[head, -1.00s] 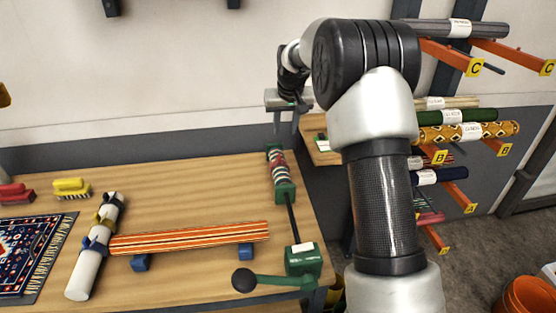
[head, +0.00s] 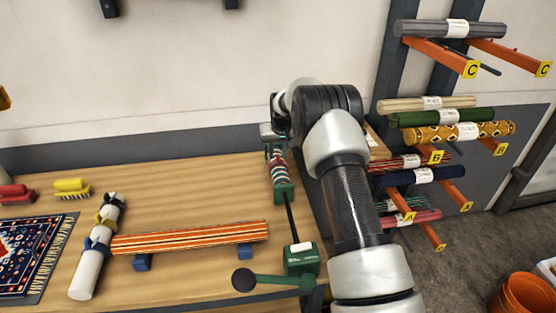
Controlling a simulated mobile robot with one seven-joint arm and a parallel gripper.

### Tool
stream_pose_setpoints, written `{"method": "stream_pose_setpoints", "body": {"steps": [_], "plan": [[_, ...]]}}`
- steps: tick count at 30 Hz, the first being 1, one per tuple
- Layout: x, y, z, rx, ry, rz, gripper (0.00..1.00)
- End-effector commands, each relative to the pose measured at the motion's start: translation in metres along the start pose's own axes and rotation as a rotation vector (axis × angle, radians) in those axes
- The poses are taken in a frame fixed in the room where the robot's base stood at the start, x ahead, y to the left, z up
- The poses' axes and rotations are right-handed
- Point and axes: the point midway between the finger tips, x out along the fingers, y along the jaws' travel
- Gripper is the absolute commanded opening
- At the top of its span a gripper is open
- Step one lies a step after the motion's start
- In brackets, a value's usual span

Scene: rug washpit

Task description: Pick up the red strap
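Red bands, with white and dark ones between them, sit on a rod (head: 279,170) held by a green bench fixture (head: 284,193) near the table's right end. I cannot tell which band is the red strap. My gripper (head: 272,149) points down at the far end of this rod and overlaps it in the picture. Its fingers are small and partly lost against the fixture, so I cannot tell whether they touch a band or are open.
A striped roll (head: 190,237) lies on blue blocks beside a white tube (head: 88,270) with yellow and blue straps. A green crank handle (head: 262,280) juts out at the front. A rack of rolled rugs (head: 440,118) stands right; an orange bucket (head: 528,295) is below.

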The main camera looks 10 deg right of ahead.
Motion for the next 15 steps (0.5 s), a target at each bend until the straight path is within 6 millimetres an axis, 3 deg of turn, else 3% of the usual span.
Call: {"method": "stream_pose_setpoints", "body": {"steps": [3, 10, 15], "plan": [[0.0097, 0.0006, -0.0003, 0.001, 0.001, 0.000, 0.31], [0.0114, 0.0007, -0.0001, 0.001, 0.001, 0.001, 0.31], [0.0113, 0.0008, 0.0000, 0.001, 0.001, 0.001, 0.04]]}}
